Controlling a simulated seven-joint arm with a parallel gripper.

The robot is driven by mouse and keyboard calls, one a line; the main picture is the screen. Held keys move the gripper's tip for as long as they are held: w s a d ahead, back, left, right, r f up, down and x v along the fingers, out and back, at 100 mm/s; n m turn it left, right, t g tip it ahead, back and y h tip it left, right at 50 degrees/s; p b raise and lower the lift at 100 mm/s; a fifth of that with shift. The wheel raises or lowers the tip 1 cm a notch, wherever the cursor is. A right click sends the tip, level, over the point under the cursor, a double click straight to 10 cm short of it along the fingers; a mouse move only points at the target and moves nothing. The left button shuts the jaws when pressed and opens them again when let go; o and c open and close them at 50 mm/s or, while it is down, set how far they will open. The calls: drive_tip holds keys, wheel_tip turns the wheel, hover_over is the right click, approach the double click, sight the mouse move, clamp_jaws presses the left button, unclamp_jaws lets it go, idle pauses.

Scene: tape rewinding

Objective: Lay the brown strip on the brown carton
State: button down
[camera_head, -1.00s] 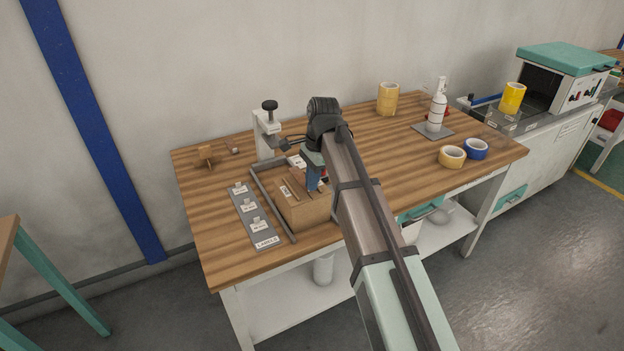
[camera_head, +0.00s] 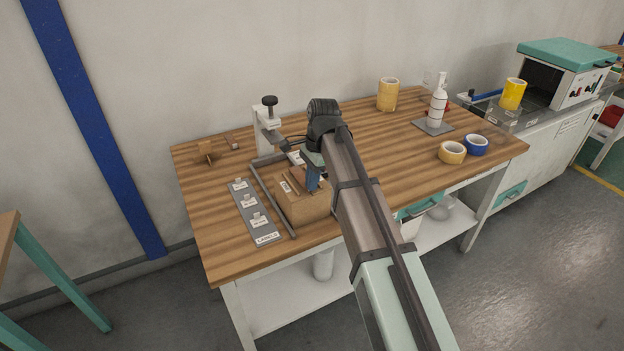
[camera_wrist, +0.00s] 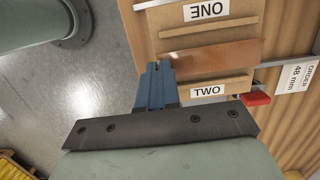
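The brown carton (camera_head: 307,209) stands on the wooden bench near its front left. In the wrist view its top (camera_wrist: 222,28) shows tan panels with the labels ONE and TWO. The brown strip (camera_wrist: 215,60), glossy and reddish brown, extends across the carton top between these labels. It also shows beside my fingers in the head view (camera_head: 299,178). My gripper (camera_wrist: 157,66) has its blue fingers close together at the strip's left end in the wrist view, and appears shut on it. The fingers (camera_head: 313,183) are over the carton's far right part. I cannot tell whether the strip touches the carton.
A grey label board (camera_head: 252,212) lies left of the carton, behind a dark rail. A clamp-like stand (camera_head: 266,130) rises behind. Yellow (camera_head: 452,152) and blue tape rolls (camera_head: 476,146) and a white bottle (camera_head: 437,105) stand right. The bench's left part is mostly clear.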

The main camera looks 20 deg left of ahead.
drive_tip(key=shift+f, duration=0.4)
idle(0.3)
drive_tip(key=c, duration=1)
unclamp_jaws()
drive_tip(key=shift+c, duration=0.2)
drive_tip(key=shift+r, duration=0.15)
drive_tip(key=shift+r, duration=3.35)
drive_tip(key=shift+d, duration=0.1)
